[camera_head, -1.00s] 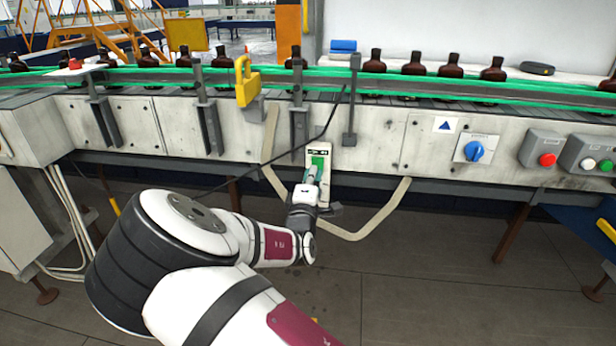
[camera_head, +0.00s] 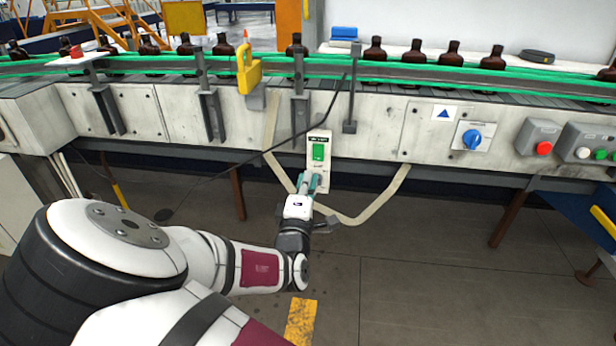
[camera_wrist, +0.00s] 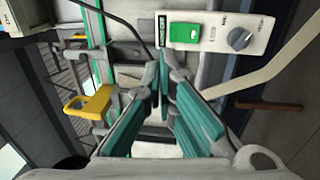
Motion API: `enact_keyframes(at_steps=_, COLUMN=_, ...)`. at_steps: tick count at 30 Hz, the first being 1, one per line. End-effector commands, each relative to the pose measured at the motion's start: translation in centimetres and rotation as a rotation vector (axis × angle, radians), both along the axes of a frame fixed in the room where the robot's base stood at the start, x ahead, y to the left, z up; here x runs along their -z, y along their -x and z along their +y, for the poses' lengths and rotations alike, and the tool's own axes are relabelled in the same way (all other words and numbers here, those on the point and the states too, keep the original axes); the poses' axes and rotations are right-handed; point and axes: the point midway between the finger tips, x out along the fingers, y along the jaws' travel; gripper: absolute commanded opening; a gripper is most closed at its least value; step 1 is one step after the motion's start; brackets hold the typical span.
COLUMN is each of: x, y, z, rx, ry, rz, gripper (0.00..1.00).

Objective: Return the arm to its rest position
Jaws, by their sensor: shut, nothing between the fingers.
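My gripper (camera_head: 309,181) is at the end of my white and grey arm, just below and in front of a pale switch panel with a green button (camera_head: 318,152) on the conveyor's front. It is shut and empty. In the wrist view the teal fingers of my gripper (camera_wrist: 160,85) come together at their tips. The green button (camera_wrist: 184,33) shows above them there, beside a grey knob (camera_wrist: 240,38). In the head view my gripper hides the lower part of the panel. I cannot tell the gap between the fingertips and the panel.
Amber bottles (camera_head: 376,50) stand on the conveyor behind green rails. A yellow handle (camera_head: 248,70) sticks out from the conveyor front. A blue knob (camera_head: 472,139) and a red button (camera_head: 544,148) are at right. A pale cable (camera_head: 382,200) hangs below. The floor in front is clear.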

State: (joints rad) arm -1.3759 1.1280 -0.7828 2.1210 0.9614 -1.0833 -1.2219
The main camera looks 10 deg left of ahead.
Motion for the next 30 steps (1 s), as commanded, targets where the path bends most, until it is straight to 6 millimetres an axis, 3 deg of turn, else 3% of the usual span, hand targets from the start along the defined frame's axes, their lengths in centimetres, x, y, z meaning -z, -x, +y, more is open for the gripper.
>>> enact_keyframes(at_steps=10, x=0.2, y=-0.4, z=-0.8, rx=0.018, ry=-0.036, rz=0.038, gripper=0.00)
enact_keyframes(at_steps=18, x=2.8, y=-1.1, z=-6.7, rx=0.164, ry=-0.395, rz=0.378, gripper=0.00)
enact_keyframes(at_steps=23, x=3.4, y=0.5, z=-9.1, rx=0.245, ry=-0.652, rz=0.596, gripper=0.00)
enact_keyframes(at_steps=30, x=1.1, y=4.9, z=-11.1, rx=0.327, ry=-0.985, rz=0.868, gripper=0.00)
